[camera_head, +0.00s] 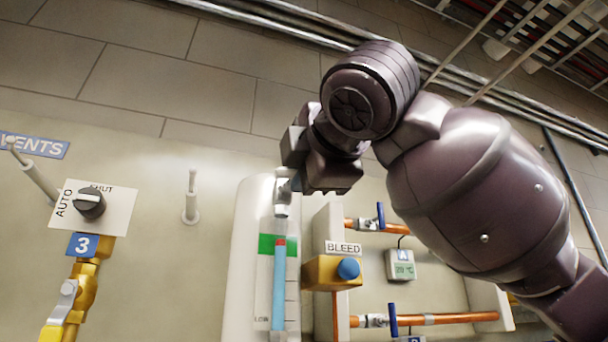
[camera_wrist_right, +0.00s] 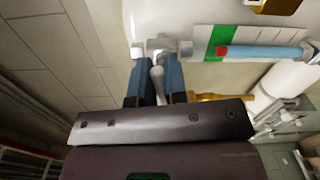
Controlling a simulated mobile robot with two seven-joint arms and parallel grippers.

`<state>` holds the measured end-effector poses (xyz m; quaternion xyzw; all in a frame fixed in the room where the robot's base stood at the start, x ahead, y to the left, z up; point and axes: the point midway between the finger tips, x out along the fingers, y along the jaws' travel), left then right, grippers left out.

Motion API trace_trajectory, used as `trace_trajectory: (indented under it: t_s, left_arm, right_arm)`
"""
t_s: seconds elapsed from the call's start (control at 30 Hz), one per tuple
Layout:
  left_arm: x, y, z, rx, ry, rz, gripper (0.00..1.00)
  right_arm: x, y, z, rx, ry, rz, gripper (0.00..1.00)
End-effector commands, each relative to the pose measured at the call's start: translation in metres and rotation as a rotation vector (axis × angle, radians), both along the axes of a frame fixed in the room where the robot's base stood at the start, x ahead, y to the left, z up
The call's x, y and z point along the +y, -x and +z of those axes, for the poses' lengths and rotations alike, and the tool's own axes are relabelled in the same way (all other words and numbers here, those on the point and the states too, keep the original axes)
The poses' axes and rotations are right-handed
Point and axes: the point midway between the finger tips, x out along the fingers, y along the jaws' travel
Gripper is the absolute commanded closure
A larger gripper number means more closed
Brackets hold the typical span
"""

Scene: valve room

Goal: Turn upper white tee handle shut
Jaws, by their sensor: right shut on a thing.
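The upper white tee handle (camera_wrist_right: 158,82) sits at the top fitting of the level gauge, its stem between the two blue-grey fingers of my right gripper (camera_wrist_right: 156,80). The fingers are shut on it. In the head view my right gripper (camera_head: 296,178) is at the top of the gauge, and its dark body hides most of the handle. The metal top fitting (camera_head: 282,198) shows just below it, above the gauge tube (camera_head: 279,285) with blue liquid and a red top. My left gripper is not in view.
Right of the gauge are a yellow BLEED block (camera_head: 322,273) with a blue button and orange pipes (camera_head: 460,318) with blue levers. A rotary switch (camera_head: 90,204), a yellow valve pipe (camera_head: 82,292) and white wall levers (camera_head: 191,200) are at left. My right arm covers the upper right.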

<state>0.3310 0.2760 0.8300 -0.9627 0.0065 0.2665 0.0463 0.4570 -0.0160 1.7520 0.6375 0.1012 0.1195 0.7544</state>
Motion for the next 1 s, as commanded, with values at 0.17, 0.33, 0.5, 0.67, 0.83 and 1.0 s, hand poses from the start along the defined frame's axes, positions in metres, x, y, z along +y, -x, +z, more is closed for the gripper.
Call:
trace_trajectory:
  t_s: [0.17,0.33,0.5,0.67,0.83,1.0]
  left_arm:
    - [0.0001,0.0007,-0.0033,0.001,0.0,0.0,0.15]
    - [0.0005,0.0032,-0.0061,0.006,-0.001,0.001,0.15]
    - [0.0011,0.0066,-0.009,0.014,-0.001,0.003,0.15]
    - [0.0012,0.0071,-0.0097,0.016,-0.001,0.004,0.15]
    - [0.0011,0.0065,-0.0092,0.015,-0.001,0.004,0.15]
    - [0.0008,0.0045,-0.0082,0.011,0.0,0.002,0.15]
  right_arm:
    - [-0.0008,-0.0005,-0.0012,0.029,-0.094,-0.002,1.0]
    - [-0.0008,-0.0004,-0.0017,0.047,-0.147,-0.001,1.0]
    - [-0.0009,-0.0003,-0.0019,0.054,-0.172,-0.002,1.0]
    - [-0.0009,-0.0003,-0.0019,0.056,-0.177,-0.002,1.0]
    - [-0.0009,-0.0003,-0.0019,0.056,-0.177,-0.002,1.0]
    - [-0.0008,-0.0003,-0.002,0.056,-0.176,-0.002,0.75]
